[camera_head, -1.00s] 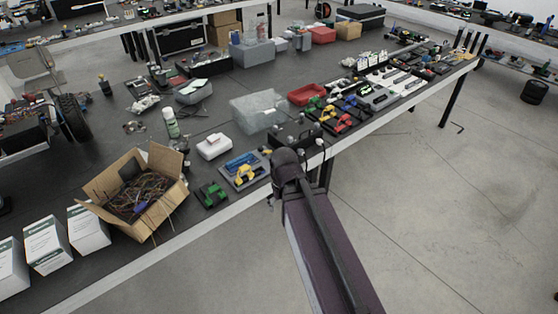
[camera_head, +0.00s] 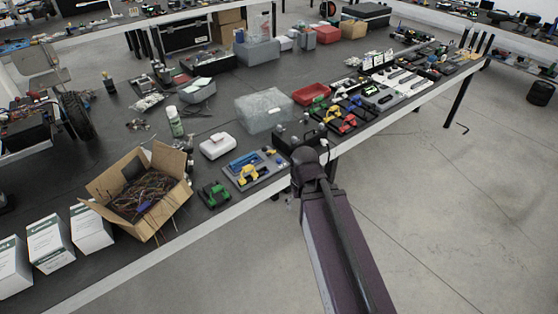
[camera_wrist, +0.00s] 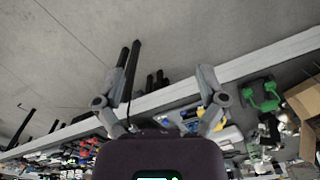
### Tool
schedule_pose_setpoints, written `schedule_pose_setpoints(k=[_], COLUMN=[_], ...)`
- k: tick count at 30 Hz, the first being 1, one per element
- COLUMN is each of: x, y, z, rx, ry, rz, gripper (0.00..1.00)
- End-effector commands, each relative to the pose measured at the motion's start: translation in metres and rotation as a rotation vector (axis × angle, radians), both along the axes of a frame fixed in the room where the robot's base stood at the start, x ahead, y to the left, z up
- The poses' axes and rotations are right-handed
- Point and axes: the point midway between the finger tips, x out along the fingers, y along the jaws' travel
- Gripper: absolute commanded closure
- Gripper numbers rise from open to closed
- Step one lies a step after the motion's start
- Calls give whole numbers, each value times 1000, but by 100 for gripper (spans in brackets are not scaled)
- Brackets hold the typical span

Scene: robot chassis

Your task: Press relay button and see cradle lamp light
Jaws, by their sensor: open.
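My gripper shows in the wrist view (camera_wrist: 160,85) with its two fingers spread wide and nothing between them. In the head view my arm's end is at the table's front edge, beside a dark case (camera_head: 296,135); the fingers are mostly hidden there. A grey tray (camera_head: 270,176) with blue and yellow parts lies left of my arm's end. A green device (camera_head: 213,195) sits left of the tray, and it also shows in the wrist view (camera_wrist: 265,95). I cannot tell which item is the relay button or the cradle lamp, and I see no clearly lit lamp.
A white case (camera_head: 217,146), a clear plastic-like block (camera_head: 264,110) and a red bin (camera_head: 310,94) stand behind. An open cardboard box of wires (camera_head: 170,205) and white boxes (camera_head: 90,228) stand to the left. The floor (camera_head: 440,200) on the right is open.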

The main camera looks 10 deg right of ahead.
Motion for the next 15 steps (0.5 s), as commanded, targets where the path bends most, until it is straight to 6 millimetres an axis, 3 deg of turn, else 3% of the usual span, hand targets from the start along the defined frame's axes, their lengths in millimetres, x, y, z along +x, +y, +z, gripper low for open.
schedule_pose_setpoints(k=[2, 3, 9, 12, 15], x=[0, 0, 0, 0, 0], y=[0, 0, 0, 0, 0], z=[0, 0, 0, 0, 0], rx=[0, 0, 0, 0, 0], ry=[0, 0, 0, 0, 0], rz=[0, 0, 0, 0, 0], gripper=[10, 16, 75, 100, 100])
